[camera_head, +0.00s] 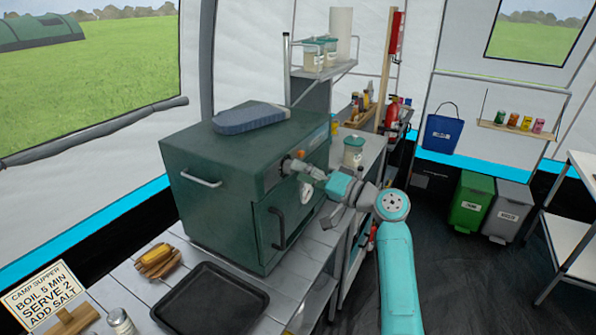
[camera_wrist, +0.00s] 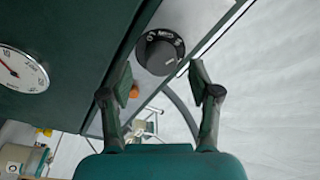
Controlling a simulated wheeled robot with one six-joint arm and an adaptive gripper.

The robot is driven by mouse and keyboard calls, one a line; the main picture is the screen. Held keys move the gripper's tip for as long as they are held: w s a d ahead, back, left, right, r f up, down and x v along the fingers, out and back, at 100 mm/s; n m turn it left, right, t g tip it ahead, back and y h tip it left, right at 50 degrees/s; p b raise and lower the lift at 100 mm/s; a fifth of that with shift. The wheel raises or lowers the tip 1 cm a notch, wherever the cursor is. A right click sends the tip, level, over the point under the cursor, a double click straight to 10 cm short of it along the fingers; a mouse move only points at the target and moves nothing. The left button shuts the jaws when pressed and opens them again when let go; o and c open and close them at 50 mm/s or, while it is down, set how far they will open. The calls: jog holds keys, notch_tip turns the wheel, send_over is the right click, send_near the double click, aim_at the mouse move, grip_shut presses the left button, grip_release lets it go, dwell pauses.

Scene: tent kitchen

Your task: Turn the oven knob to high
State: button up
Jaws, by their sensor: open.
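The dark green oven (camera_head: 240,180) stands on the slatted counter, its front facing right toward my arm. In the wrist view, the round black oven knob (camera_wrist: 160,52) with white markings sits on the oven front, just beyond and between my fingertips. My gripper (camera_wrist: 155,85) is open, with one finger on each side below the knob, and looks empty. In the head view my gripper (camera_head: 305,170) is at the upper part of the oven front, and the knob there is mostly hidden by it. The knob's exact setting is too small to read.
A white dial gauge (camera_wrist: 22,70) is left of the knob, and an orange spot (camera_wrist: 134,91) lies below it. The oven door handle (camera_head: 276,230) is below my gripper. A black tray (camera_head: 210,298) lies on the counter in front.

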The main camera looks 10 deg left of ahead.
jog(key=v, duration=1)
jog(key=shift+d+f, duration=0.1)
jog(key=s+d+f+m+t+h, duration=0.25)
jog(key=s+f, duration=0.25)
jog(key=f, duration=0.5)
jog(key=s+d+f+m+t+h, duration=0.1)
jog(key=s+d+f+m+h, duration=0.25)
jog(key=f, duration=0.65)
jog(key=s+d+f+m+t+h, duration=0.1)
jog(key=s+d+f+t+h, duration=0.15)
jog(key=s+f, duration=0.6)
jog(key=s+d+f+h, duration=0.3)
jog(key=s+f, duration=0.1)
jog(key=s, duration=0.4)
jog(key=s+d+f+h, duration=0.2)
jog(key=s+f+h, duration=0.15)
jog(key=s, duration=0.35)
jog(key=s+d+r+n+h, duration=0.1)
jog(key=s+r, duration=0.5)
jog(key=s, duration=0.7)
jog(key=s+d+r+n+t+h, duration=0.1)
jog(key=s+d+r+n, duration=0.2)
jog(key=s+r, duration=0.4)
jog(key=s+d, duration=0.1)
jog(key=s, duration=0.5)
jog(key=shift+t+h, duration=0.3)
